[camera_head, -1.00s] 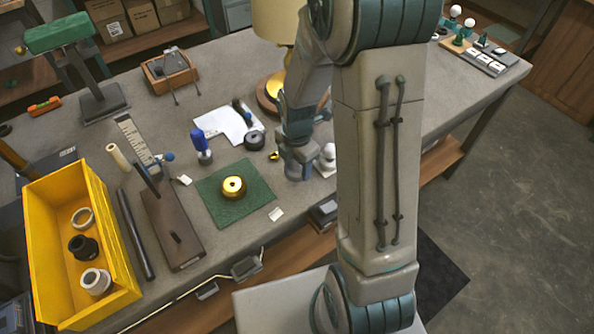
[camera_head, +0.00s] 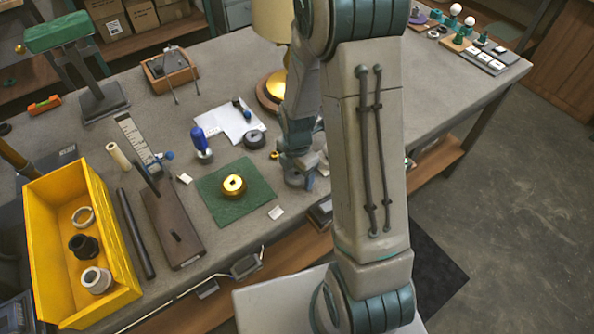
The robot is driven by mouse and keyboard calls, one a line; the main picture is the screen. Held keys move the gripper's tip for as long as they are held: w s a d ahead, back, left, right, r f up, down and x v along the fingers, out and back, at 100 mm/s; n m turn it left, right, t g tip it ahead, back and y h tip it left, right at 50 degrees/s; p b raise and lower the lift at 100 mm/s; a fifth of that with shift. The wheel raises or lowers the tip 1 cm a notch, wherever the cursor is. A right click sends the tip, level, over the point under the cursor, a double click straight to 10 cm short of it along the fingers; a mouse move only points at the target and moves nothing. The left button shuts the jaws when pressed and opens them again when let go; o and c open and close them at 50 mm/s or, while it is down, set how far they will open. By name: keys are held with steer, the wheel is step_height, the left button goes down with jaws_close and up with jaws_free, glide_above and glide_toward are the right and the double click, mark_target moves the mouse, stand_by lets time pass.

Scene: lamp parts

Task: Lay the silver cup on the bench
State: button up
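I cannot make out a silver cup for certain in the head view. My gripper (camera_head: 298,180) is low over the bench (camera_head: 400,125), just right of the green mat. Its fingers are small and partly hidden by my own arm, so I cannot tell whether they are open or hold anything. A round brass-coloured piece (camera_head: 233,186) with a light centre sits on the green mat (camera_head: 225,211).
A yellow bin (camera_head: 118,262) at left holds a ring and dark and pale collars. A blue-handled tool (camera_head: 200,143), dark round piece (camera_head: 255,139) and lamp (camera_head: 272,88) stand near my gripper. The right part of the bench has bare room.

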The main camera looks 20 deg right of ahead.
steer(key=shift+r, duration=0.15)
step_height(320, 180, up, 11)
steer(key=s+r+m+t, duration=0.3)
steer(key=s+r+m, duration=0.9)
steer(key=m, duration=1.1)
steer(key=shift+s+r, duration=0.2)
steer(key=shift+s, duration=1)
stand_by(1.0)
